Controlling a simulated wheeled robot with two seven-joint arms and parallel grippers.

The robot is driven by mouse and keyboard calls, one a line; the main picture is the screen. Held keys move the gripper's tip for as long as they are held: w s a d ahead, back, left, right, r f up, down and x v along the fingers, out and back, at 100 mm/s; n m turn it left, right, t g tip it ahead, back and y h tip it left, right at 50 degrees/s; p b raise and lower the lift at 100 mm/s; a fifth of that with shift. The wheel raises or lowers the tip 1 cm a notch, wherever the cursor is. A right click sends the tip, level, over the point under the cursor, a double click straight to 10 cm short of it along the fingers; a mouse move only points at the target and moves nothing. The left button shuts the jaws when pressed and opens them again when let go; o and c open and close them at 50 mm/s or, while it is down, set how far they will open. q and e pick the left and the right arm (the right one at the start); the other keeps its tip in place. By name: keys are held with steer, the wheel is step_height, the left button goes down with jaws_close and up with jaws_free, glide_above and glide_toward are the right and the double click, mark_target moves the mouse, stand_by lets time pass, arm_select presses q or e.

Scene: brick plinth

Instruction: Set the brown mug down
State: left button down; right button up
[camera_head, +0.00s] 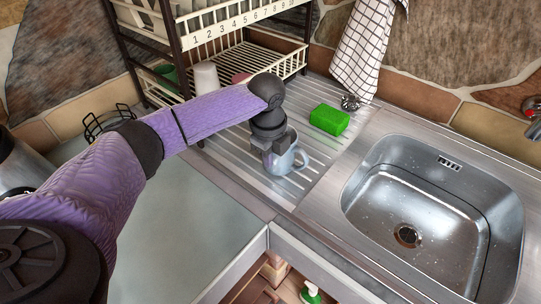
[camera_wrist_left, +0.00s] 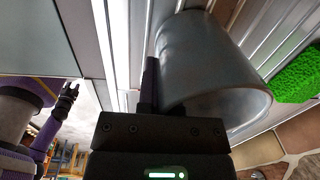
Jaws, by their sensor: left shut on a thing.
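The mug (camera_head: 284,161) looks grey-blue rather than brown in the head view, with its handle to the right. It is upright at the ribbed steel drainboard (camera_head: 318,160); I cannot tell whether its base touches the ribs. My left gripper (camera_head: 270,146) comes down from above and is shut on the mug's wall. In the left wrist view the mug (camera_wrist_left: 205,65) fills the middle, its open rim towards the camera, beside a dark finger. A purple arm of mine with a small dark right gripper (camera_wrist_left: 67,98) shows at the left, too small to judge.
A green sponge (camera_head: 329,120) lies behind and right of the mug. The steel sink (camera_head: 415,200) is to the right. A dish rack (camera_head: 245,60) with a white cup (camera_head: 206,77) stands behind.

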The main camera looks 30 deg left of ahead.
arm_select(q)
steer(key=shift+f, duration=0.1)
steer(key=c, duration=0.8)
jaws_free()
steer(key=r+p, duration=0.1)
steer(key=r, duration=0.3)
steer(key=r+p, duration=0.1)
steer(key=r, duration=0.3)
steer(key=r+p, duration=0.1)
steer(key=r, duration=0.3)
steer(key=shift+s+r+p, duration=0.15)
steer(key=shift+s+p, duration=0.2)
steer(key=shift+p, duration=0.05)
